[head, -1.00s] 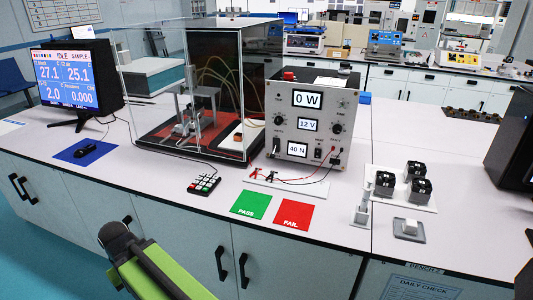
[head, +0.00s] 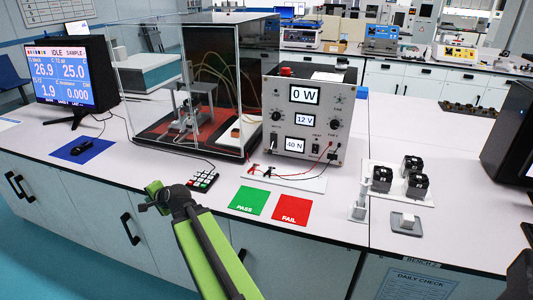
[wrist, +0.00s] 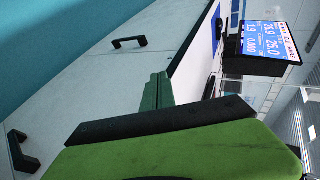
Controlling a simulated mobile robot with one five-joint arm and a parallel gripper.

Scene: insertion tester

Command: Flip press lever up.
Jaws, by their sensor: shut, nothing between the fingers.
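The small grey press (head: 190,118) stands on a red-brown base inside the clear-walled enclosure. Its lever is too small to make out, so I cannot tell whether it is up or down. My gripper (head: 152,197) is at the front edge of the bench, in front of the enclosure and left of the keypad, apart from the press. In the wrist view my gripper (wrist: 158,92) shows as dark green fingers, shut and empty, with cabinet fronts behind. The press does not show in the wrist view.
The clear enclosure (head: 247,100) surrounds the press; I cannot tell whether its front is open. A keypad (head: 203,179), a blue mat (head: 92,150) with a mouse, and a monitor (head: 68,80) stand nearby. A power unit (head: 308,120) is at right. Bench between mat and keypad is clear.

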